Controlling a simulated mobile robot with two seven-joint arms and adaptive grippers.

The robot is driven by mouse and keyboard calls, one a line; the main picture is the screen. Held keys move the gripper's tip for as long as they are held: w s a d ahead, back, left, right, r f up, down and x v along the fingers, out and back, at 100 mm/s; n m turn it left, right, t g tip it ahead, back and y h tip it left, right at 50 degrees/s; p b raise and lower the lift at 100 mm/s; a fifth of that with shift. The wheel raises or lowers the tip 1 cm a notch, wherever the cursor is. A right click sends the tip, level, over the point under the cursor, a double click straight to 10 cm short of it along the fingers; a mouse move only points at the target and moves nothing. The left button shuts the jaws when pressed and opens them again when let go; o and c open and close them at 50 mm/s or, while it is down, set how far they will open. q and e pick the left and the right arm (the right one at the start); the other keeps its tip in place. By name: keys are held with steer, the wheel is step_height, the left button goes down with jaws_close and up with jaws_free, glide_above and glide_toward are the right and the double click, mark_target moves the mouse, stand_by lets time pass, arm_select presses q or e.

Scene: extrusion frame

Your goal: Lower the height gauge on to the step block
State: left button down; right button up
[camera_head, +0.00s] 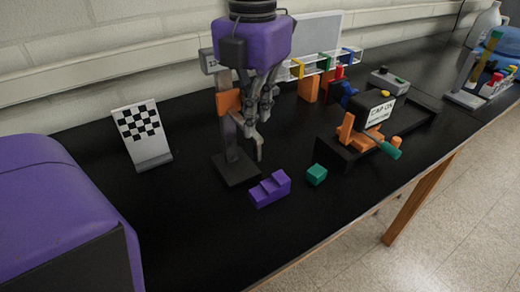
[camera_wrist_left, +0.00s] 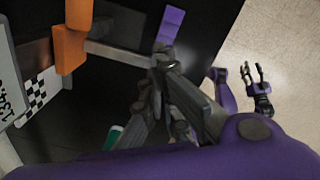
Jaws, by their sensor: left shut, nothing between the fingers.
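The height gauge stands upright on the table, with a black base (camera_head: 236,170), a column and an orange slider (camera_head: 228,103). A grey measuring arm (camera_head: 259,148) reaches out from it, above the table; it also shows in the left wrist view (camera_wrist_left: 118,55). The purple step block (camera_head: 270,189) sits just in front of the gauge base. My left gripper (camera_head: 262,118) points down beside the orange slider, shut and empty, its fingertips close to the grey arm; I cannot tell if they touch. My right gripper (camera_wrist_left: 257,72) shows only in the left wrist view, open, over the floor.
A green cube (camera_head: 316,175) lies right of the step block. A checkered board (camera_head: 147,135) stands at the left. A black fixture with orange clamps and a sign (camera_head: 381,113) stands right. The front table strip is clear.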

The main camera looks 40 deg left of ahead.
mark_target(255, 142)
arm_select(q)
steer(key=shift+f, duration=0.6)
steer(key=shift+f+b, duration=0.55)
steer(key=shift+f, duration=0.05)
steer(key=shift+f+b, duration=0.45)
steer(key=shift+f, duration=0.45)
steer(key=shift+f+b, duration=0.6)
steer(key=shift+f, duration=0.4)
steer(key=shift+f+b, duration=0.8)
steer(key=shift+f, duration=0.55)
arm_select(e)
steer(key=shift+g, duration=0.3)
steer(key=shift+s+a+f, duration=0.1)
steer(key=shift+s+f, duration=0.1)
steer(key=shift+f, duration=0.6)
steer(key=shift+s+f, duration=0.2)
steer(key=shift+f, duration=0.55)
steer(key=shift+s+a+f, duration=0.1)
steer(key=shift+s+f, duration=0.1)
steer(key=shift+f, duration=0.6)
arm_select(q)
steer(key=shift+f+b, duration=1.15)
steer(key=shift+f, duration=0.6)
steer(key=shift+r, duration=0.1)
arm_select(e)
steer(key=shift+s+a+f, duration=0.15)
steer(key=shift+s+f, duration=0.05)
steer(key=shift+f, duration=0.75)
